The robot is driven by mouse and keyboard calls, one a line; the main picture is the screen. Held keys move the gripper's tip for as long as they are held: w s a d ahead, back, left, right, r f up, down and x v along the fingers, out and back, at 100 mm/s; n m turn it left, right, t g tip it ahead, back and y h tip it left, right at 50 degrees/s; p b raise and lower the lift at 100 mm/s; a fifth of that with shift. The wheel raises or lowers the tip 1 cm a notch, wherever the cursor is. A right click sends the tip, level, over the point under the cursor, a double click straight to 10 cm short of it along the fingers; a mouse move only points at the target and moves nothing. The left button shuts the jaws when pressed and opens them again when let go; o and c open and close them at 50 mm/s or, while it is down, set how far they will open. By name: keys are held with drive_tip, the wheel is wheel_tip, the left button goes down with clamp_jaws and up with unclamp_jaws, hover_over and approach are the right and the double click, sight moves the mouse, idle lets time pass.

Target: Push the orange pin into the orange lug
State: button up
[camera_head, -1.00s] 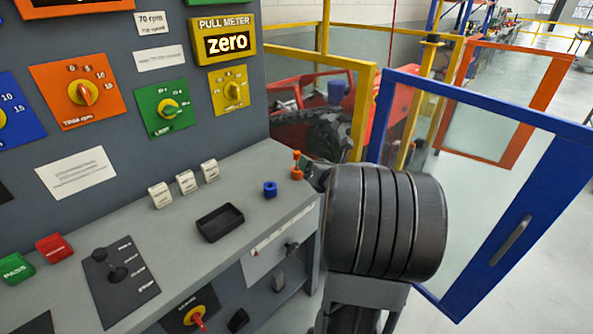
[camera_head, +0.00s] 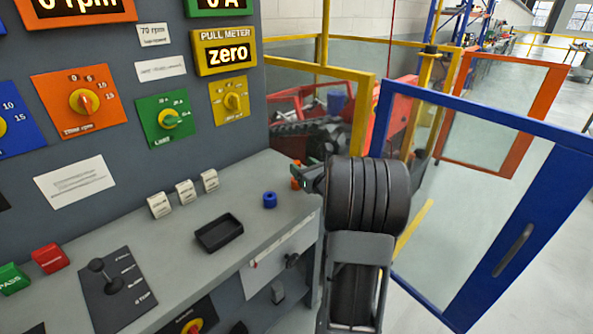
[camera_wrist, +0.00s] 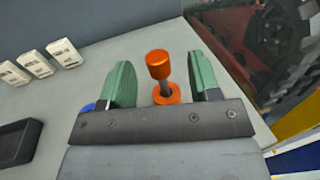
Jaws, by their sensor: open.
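The orange pin (camera_wrist: 158,66) stands upright in the wrist view, its orange head on a grey shank above the orange lug (camera_wrist: 173,95). The shank meets the lug, but how deep it sits I cannot tell. My gripper (camera_wrist: 166,85) is open, with one green finger on each side of the pin and clear space between.
A blue lug (camera_head: 269,200) stands just left of the orange one. A black tray (camera_head: 219,233) and several white switches (camera_head: 185,193) are further left on the grey ledge (camera_head: 250,235). A blue-framed gate (camera_head: 475,118) stands to the right.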

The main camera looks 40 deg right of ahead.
drive_tip(key=shift+w+p, duration=0.6)
drive_tip(key=shift+w, duration=1.9)
drive_tip(key=shift+c, duration=0.5)
drive_tip(key=c, duration=1)
drive_tip(key=shift+o, duration=0.2)
drive_tip(key=shift+r, duration=0.15)
drive_tip(key=shift+r, duration=0.2)
drive_tip(key=s+d+r, duration=0.8)
drive_tip(key=d+r, duration=0.3)
drive_tip(key=r, duration=0.1)
drive_tip(key=shift+d+r, duration=0.15)
